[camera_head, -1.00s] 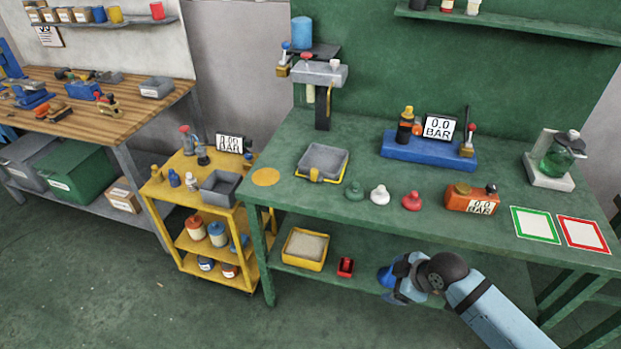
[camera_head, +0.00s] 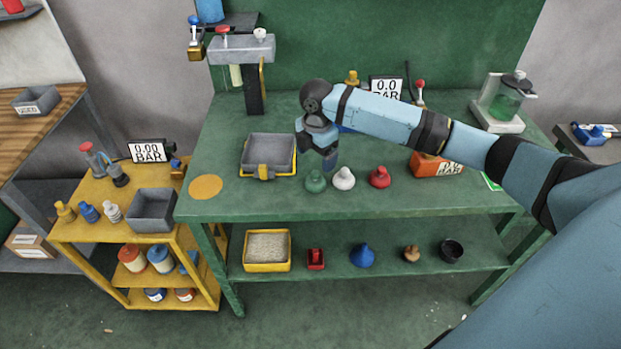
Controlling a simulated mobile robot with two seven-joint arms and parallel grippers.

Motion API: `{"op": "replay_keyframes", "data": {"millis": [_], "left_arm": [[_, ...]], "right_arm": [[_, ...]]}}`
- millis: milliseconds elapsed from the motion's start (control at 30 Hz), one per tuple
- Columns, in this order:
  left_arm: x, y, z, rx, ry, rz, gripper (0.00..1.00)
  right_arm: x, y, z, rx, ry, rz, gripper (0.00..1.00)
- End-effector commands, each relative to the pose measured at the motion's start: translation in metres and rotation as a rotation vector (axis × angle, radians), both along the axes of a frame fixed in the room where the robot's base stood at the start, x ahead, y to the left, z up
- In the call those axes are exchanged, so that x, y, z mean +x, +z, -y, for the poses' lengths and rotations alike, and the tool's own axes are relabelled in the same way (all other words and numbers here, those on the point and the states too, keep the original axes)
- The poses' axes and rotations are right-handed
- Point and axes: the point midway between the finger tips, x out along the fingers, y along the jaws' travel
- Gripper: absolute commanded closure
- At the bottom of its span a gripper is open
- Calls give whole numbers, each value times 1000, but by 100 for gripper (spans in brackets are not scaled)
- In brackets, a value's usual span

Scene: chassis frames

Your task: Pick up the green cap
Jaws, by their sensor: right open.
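The green cap (camera_head: 315,182) stands on the green workbench (camera_head: 225,205), the leftmost in a row of three caps. A white cap (camera_head: 344,179) and a red cap (camera_head: 380,177) stand to its right. My right gripper (camera_head: 329,161) is just above and behind the gap between the green and white caps, pointing down. It is open and holds nothing I can see; its fingers are small and partly overlap in this view. My left gripper is not in view.
A grey tray (camera_head: 284,139) with a yellow front lies left of the caps, with an orange gauge box (camera_head: 428,165) to their right. My right arm hides much of the bench's back. The lower shelf (camera_head: 335,266) holds several small parts. A yellow cart (camera_head: 95,232) stands at left.

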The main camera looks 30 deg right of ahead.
Motion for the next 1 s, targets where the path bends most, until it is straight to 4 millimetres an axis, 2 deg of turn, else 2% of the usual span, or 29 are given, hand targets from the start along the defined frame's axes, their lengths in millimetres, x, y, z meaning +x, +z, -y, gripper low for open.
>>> {"op": "replay_keyframes", "data": {"millis": [100, 467, 700, 967, 1000], "left_arm": [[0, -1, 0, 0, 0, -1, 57], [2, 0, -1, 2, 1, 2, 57], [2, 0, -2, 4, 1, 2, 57], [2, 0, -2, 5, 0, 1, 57], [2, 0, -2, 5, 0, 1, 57]], "right_arm": [[0, -22, 0, 0, -1, -1, 14], [1, -49, 0, 0, -1, 2, 14], [3, -84, 2, 0, -1, 1, 14], [3, -90, 2, -1, 0, 3, 14], [3, -90, 2, -1, 0, 3, 18]]}}
